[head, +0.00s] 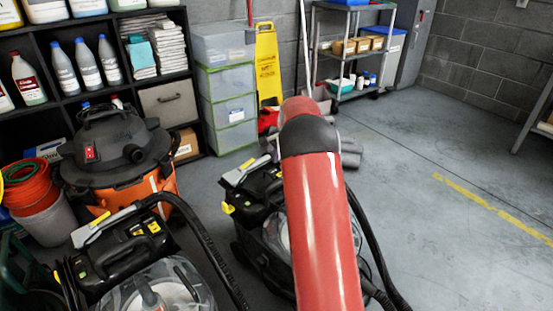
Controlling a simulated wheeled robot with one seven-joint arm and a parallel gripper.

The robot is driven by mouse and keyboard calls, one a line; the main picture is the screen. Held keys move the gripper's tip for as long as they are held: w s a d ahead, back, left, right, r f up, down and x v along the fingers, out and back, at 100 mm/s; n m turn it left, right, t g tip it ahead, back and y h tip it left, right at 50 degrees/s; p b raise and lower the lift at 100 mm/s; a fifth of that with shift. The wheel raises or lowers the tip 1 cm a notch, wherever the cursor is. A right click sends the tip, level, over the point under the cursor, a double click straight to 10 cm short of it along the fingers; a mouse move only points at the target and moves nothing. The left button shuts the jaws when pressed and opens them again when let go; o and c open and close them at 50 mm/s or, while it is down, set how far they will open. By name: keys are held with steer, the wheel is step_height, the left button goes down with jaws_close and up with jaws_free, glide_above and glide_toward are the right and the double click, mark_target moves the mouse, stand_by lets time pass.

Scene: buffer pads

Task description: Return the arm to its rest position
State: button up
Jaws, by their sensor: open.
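My red arm with a dark grey joint band rises from the bottom edge up the middle of the head view. It ends in a rounded red part near the back wall's foot. My gripper is not seen in this view. What it is near or holds cannot be told. The arm hides part of a black floor-cleaning machine (258,215) behind it.
An orange and black vacuum (120,165) and another black machine (125,250) stand at left, before a black shelf (95,18). Clear stacked bins (226,85), a yellow floor sign (267,65) and a metal rack (345,95) stand behind. Floor (440,240) at right is clear.

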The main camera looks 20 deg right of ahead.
steer(key=s+a+r+n+t, duration=0.1)
steer(key=s+a+r+n, duration=0.2)
steer(key=s+a+r, duration=0.45)
steer(key=s+a+r+n+t, duration=0.1)
steer(key=s+a+r+n, duration=0.35)
steer(key=s+r, duration=0.55)
steer(key=s+a+f+n, duration=0.1)
steer(key=s+a+n, duration=0.2)
steer(key=s, duration=0.8)
steer(key=s+a+f+n+t, duration=0.1)
steer(key=s+a+n, duration=0.2)
steer(key=s, duration=0.8)
steer(key=shift+s+a+f+n+t+h, duration=0.2)
steer(key=shift+s+a+n+t+h, duration=0.15)
steer(key=shift+a, duration=0.4)
